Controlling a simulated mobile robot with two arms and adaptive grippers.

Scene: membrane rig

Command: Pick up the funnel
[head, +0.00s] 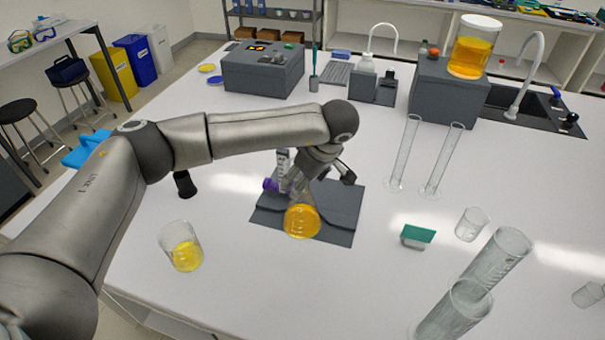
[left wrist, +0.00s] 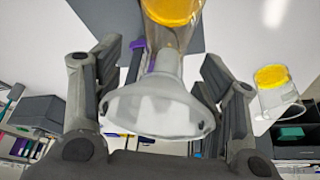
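The funnel (left wrist: 155,106) is pale and translucent, with a wide rim towards the camera in the left wrist view. Its narrow neck leads towards a flask of orange liquid (left wrist: 172,12), which also shows in the head view (head: 302,221) on a dark grey mat. A purple clamp (head: 271,185) sits at the neck; I cannot tell whether it is fastened. My left gripper (left wrist: 158,88) is open, with its fingers on either side of the funnel and no clear grip on it. In the head view, my left gripper (head: 318,170) partly hides the funnel area. My right gripper is out of view.
A beaker of yellow liquid (head: 182,247) stands at the left front. Two tall slim cylinders (head: 441,160) stand to the right. A green-topped block (head: 417,236), a small beaker (head: 471,224) and large clear cylinders (head: 493,265) stand at the right front.

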